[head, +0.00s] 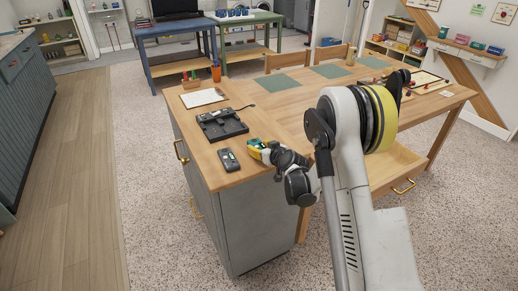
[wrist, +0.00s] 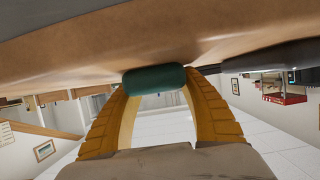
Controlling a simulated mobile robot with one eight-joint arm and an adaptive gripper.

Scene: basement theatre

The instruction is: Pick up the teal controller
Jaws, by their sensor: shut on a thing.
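The teal controller (wrist: 155,80) shows in the wrist view as a dark teal, rounded block. It sits between the tips of the two yellow fingers of my gripper (wrist: 157,86), which is shut on it. In the head view my gripper (head: 259,150) is at the front right edge of the wooden cabinet top, with a small bit of teal between its yellow fingers. Most of the controller is hidden there. I cannot tell whether it still touches the wood.
On the cabinet top (head: 205,153), a dark handheld device (head: 229,160) lies left of my gripper. A black tray-like thing (head: 222,124), a clipboard (head: 203,97) and an orange cup (head: 216,73) are farther back. A long wooden table (head: 290,105) adjoins on the right.

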